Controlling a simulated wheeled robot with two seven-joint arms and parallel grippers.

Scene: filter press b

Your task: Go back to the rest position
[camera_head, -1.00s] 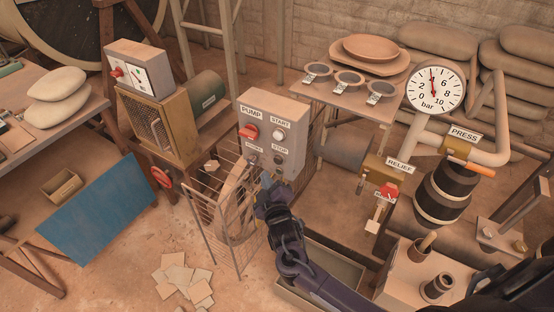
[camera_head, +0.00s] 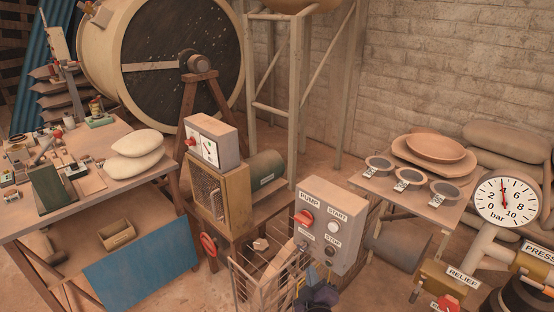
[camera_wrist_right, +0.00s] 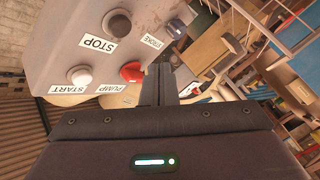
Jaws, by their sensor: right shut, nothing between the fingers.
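My right gripper (camera_head: 304,278) is shut and empty at the bottom of the head view, just below the grey PUMP control box (camera_head: 345,255). In the right wrist view its closed fingers (camera_wrist_right: 158,72) point toward the box, which appears upside down (camera_wrist_right: 65,25). I cannot tell whether the fingertips touch it. The box carries a red PUMP knob (camera_head: 304,218), a pale START button (camera_head: 333,228) and a dark STOP button (camera_head: 330,250). My left gripper is not in view.
A table with shallow bowls (camera_head: 432,148) and the pressure gauge (camera_head: 506,203) are at right. A cluttered workbench (camera_head: 85,190) is at left, with a large drum (camera_head: 150,60) behind it.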

